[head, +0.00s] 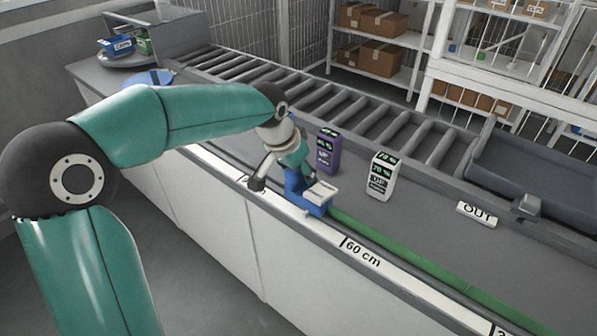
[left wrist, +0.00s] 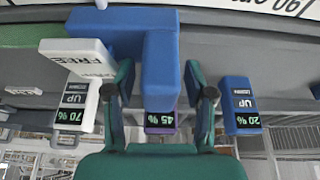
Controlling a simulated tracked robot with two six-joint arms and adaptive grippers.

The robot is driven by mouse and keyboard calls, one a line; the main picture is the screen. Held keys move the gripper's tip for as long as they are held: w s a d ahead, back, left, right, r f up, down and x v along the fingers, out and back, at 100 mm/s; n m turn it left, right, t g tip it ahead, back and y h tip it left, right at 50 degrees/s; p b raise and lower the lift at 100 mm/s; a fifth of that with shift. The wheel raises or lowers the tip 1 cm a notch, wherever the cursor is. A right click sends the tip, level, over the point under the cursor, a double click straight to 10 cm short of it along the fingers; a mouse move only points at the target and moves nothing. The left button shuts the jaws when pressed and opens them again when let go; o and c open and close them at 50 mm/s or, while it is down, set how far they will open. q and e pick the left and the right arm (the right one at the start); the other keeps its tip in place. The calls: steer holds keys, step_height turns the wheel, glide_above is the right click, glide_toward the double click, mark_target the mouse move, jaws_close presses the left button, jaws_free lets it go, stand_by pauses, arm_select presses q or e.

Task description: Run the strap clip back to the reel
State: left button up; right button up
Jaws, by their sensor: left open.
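The strap clip (head: 317,197) is a blue block with a white tab on top, at the near edge of the bench. The green strap (head: 420,270) runs from it along the edge to the lower right and leaves the picture. My left gripper (head: 290,168) is over the clip. In the left wrist view its open fingers (left wrist: 158,88) stand on either side of the blue clip body (left wrist: 160,60), and the white tab (left wrist: 78,57) lies left of them. Contact with the clip cannot be told. I see no reel. My right gripper is not in view.
A purple column (head: 327,150) and a white column (head: 383,177) stand behind the clip; a blue one (left wrist: 238,100) shows in the left wrist view. An OUT sign (head: 477,213) lies at right. A marked scale (head: 365,256) edges the bench. Rollers (head: 330,105) run behind.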

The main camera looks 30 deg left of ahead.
arm_select(q)
jaws_close()
steer(key=shift+d, duration=0.15)
stand_by(0.4)
